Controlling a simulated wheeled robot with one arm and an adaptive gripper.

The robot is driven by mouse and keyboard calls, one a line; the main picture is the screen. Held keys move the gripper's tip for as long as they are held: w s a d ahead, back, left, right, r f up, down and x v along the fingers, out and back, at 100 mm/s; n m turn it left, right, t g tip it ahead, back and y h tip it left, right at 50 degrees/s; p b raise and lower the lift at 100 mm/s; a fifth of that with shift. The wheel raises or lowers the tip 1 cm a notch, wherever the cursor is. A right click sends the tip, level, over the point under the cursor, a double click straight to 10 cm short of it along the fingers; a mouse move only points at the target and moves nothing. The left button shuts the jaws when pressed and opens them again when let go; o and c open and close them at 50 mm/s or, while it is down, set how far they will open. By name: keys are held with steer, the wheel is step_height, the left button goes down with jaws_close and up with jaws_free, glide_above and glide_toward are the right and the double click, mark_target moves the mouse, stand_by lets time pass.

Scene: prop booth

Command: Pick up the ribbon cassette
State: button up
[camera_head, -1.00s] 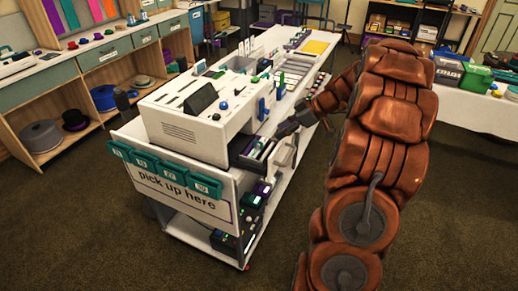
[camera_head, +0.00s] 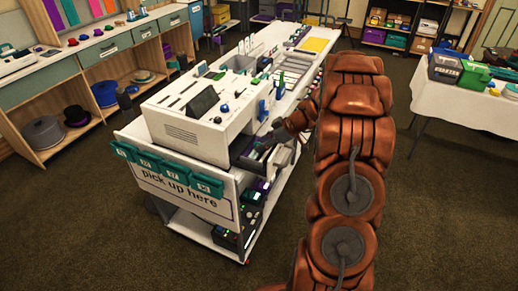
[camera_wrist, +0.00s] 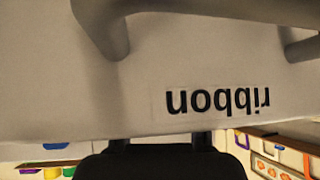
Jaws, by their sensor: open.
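A light panel (camera_wrist: 60,90) printed "ribbon", upside down, fills most of the wrist view. A grey curved handle (camera_wrist: 105,35) stands out from it. I cannot tell whether this panel is the ribbon cassette or part of the white machine. In the head view the white machine (camera_head: 195,130) stands on the cart, with an open bay holding coloured pieces at its right front. My gripper (camera_head: 262,143) is open at that bay, small and partly hidden by my arm. Its dark body (camera_wrist: 160,165) shows at the wrist view's bottom edge. I see nothing held.
The white cart (camera_head: 265,235) bears a "pick up here" sign with teal tags on its front. Dark boxes sit on its lower shelf. A shelving counter (camera_head: 110,50) stands at left and a cloth-covered table (camera_head: 455,95) at right. Carpet in front is clear.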

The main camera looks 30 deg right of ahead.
jaws_close()
stand_by(0.3)
stand_by(0.5)
step_height(320, 180, up, 10)
steer(key=b, duration=0.3)
stand_by(0.4)
